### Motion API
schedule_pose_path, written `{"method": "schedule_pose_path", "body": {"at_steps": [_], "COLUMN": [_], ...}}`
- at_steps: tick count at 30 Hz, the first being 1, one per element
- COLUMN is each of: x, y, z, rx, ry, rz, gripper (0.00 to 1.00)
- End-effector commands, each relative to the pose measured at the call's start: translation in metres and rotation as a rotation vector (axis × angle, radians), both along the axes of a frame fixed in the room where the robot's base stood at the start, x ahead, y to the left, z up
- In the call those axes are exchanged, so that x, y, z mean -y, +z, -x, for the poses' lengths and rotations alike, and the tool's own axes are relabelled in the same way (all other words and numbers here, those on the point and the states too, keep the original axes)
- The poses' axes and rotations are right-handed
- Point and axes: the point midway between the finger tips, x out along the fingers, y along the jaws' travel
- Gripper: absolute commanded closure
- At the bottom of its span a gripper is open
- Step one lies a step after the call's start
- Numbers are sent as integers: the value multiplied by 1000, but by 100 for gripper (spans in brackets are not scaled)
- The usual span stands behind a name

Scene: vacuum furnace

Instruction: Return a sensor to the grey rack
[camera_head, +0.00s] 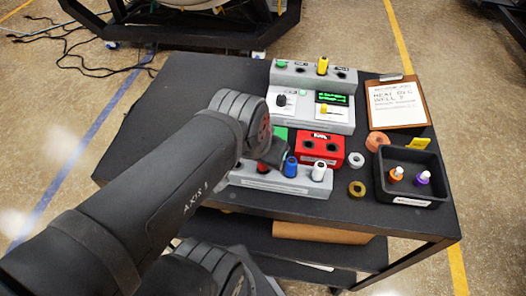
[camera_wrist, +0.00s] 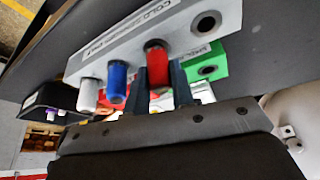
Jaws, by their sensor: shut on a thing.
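The grey rack (camera_head: 280,183) lies at the table's front edge, partly hidden by my arm. A blue sensor (camera_head: 291,167) and a white sensor (camera_head: 319,171) stand in it. In the wrist view the rack (camera_wrist: 180,32) shows a white sensor (camera_wrist: 88,95), a blue sensor (camera_wrist: 117,84), a red sensor (camera_wrist: 157,58) and an empty hole (camera_wrist: 206,24) in one row. My gripper (camera_wrist: 159,78) is shut on the red sensor, which lines up with a rack hole; I cannot tell how deep it sits.
Behind the rack are a red block (camera_head: 320,138) with holes and a partly hidden green block (camera_head: 281,133). Farther back stand a meter unit (camera_head: 308,115) and a rear grey block (camera_head: 304,77). A black tray (camera_head: 438,165) with two sensors and a clipboard (camera_head: 396,103) are right.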

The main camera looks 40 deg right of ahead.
Motion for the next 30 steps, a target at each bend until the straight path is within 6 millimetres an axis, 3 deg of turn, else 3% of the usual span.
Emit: {"method": "schedule_pose_path", "body": {"at_steps": [30], "x": [0], "y": [-7], "z": [0], "rx": [-1], "ry": [0], "rz": [-2], "gripper": [100]}}
